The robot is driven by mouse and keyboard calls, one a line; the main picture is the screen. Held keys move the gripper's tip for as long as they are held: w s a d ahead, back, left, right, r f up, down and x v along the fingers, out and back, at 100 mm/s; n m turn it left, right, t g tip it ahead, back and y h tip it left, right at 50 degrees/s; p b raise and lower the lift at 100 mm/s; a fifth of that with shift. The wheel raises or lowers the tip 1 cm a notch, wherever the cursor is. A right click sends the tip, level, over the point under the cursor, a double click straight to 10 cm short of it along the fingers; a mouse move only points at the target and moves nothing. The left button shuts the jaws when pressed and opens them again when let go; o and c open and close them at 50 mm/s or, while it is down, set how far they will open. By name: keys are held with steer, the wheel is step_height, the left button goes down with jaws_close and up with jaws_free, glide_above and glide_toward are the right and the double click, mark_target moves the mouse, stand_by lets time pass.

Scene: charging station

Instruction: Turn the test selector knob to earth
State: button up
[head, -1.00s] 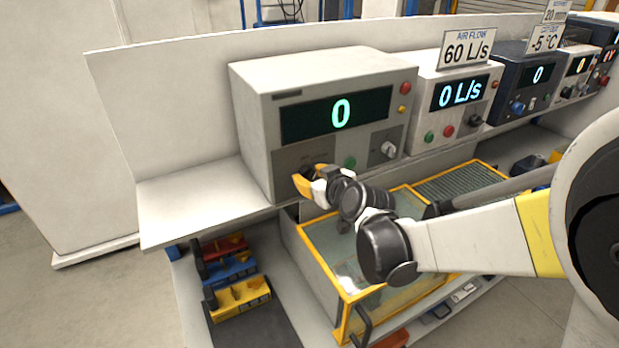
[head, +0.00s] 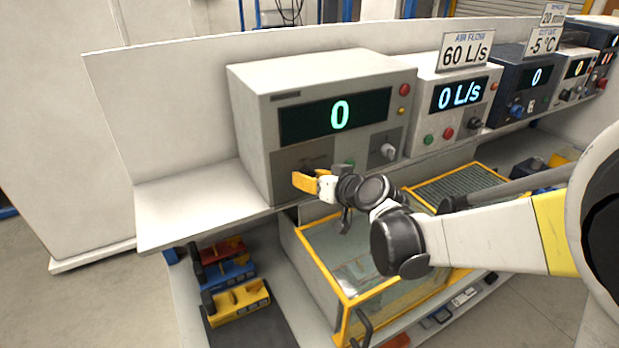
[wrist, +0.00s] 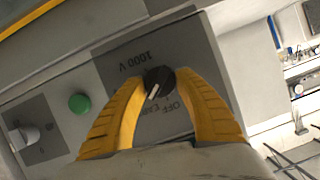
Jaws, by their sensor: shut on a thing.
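The test selector knob (wrist: 158,82) is black with a white pointer mark. In the wrist view it sits between the yellow fingertips, on a dark grey panel (wrist: 190,42). The lettering appears upside down: "1000 V" is at upper left, and "OFF" and a partly legible label lie below the knob. The white mark slants toward the lower left of the picture. My gripper (wrist: 163,78) is shut on the knob. In the head view my gripper (head: 304,183) is at the lower front of the beige tester (head: 300,80), hiding the knob. The tester display (head: 340,115) reads 0.
A green button (wrist: 79,102) and a grey knob (wrist: 27,137) are left of my fingers in the wrist view. Below the shelf is a yellow-framed clear box (head: 345,295). More instruments stand to the right; the shelf (head: 185,210) at left is clear.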

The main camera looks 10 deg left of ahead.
steer(key=o, duration=1.2)
steer(key=v, duration=1.2)
steer(key=s+d+f+m+g+h+b, duration=0.1)
steer(key=s+d+f+m+h+b, duration=0.1)
steer(key=s+d+f, duration=0.3)
steer(key=s+d+f+m+g+h+b, duration=0.1)
steer(key=s+d+f+h+b, duration=0.3)
steer(key=s+d, duration=0.4)
steer(key=s+d+f+m+g+h+b, duration=0.1)
steer(key=s+d+f+m+h+b, duration=0.2)
steer(key=s+d+f, duration=0.3)
steer(key=shift+s+d+f+b, duration=0.1)
steer(key=shift+d+b, duration=0.15)
steer(key=shift+d, duration=0.75)
steer(key=shift+s+d+f+b, duration=0.1)
steer(key=shift+d+b, duration=0.1)
steer(key=shift+d, duration=0.8)
